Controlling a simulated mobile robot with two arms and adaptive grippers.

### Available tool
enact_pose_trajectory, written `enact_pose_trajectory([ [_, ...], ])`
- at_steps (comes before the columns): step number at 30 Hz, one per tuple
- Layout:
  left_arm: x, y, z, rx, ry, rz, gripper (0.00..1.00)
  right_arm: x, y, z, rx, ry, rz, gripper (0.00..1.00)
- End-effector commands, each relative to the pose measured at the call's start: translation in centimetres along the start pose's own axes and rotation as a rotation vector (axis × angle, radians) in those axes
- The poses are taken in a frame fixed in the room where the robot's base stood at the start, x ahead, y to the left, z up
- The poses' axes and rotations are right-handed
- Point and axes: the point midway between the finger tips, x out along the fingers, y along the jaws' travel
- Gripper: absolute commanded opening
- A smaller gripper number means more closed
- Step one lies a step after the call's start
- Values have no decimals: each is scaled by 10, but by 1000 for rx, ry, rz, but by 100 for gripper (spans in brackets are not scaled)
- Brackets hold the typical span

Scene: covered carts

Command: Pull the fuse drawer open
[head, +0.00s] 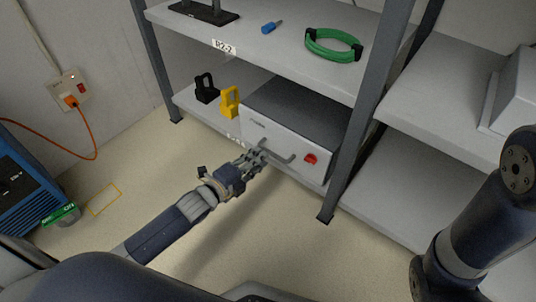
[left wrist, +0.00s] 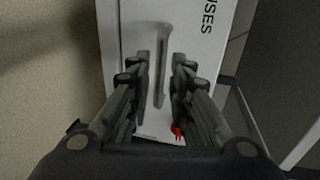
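The fuse drawer is the light front (head: 285,148) of a dark-topped grey box on the lower shelf, with a grey bar handle (head: 282,157) and a red knob (head: 310,158). In the left wrist view its white front (left wrist: 195,25) carries lettering ending in "USES", and the handle (left wrist: 160,65) stands out from it. My left gripper (head: 262,154) is at the handle's left part. In the left wrist view the fingers of the left gripper (left wrist: 161,75) are apart, one on each side of the handle, with gaps visible. My right gripper is out of view.
A black padlock-like piece (head: 206,88) and a yellow one (head: 229,102) stand left of the box. A shelf post (head: 352,125) rises just right of it. A green cable coil (head: 333,45) lies on the shelf above. The floor in front is clear.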

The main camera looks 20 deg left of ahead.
Motion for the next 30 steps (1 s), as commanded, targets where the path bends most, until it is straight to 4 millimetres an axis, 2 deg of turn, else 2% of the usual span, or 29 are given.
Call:
enact_pose_trajectory([
  [3,23,4,0,-1,0,-5,19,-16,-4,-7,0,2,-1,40],
  [11,51,1,0,-1,0,-3,19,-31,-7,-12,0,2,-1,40],
  [23,56,-1,0,-2,0,0,19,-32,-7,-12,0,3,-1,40],
  [25,55,-1,0,-2,0,0,4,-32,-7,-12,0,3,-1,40],
  [26,55,-1,0,-2,0,0,0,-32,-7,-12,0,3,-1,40],
  [30,55,0,0,-2,0,0,0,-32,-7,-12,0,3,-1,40],
])
